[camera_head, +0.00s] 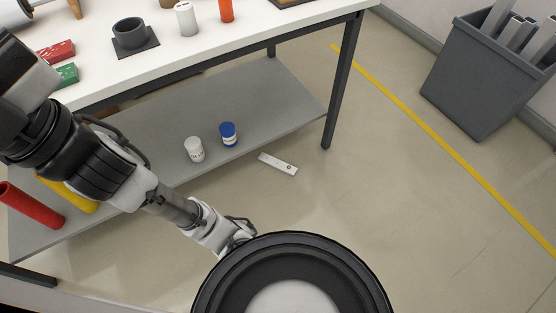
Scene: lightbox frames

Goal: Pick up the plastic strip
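A flat white strip (278,164), likely the plastic strip, lies on the floor just beyond the front edge of the bench's lower shelf. It has small dark marks near its right end. My arm reaches in from the left, and my gripper (238,236) is at its end, below and left of the strip in the picture and well apart from it. The fingers are small and partly hidden by the round black part at the bottom, so I cannot tell whether they are open or shut.
The white-topped bench (290,14) has a grey lower shelf (265,100) and a dark leg (343,85) near the strip. A white jar (194,149) and a blue jar (228,134) stand on the shelf. A grey bin (480,85) stands right. Floor right of the strip is clear.

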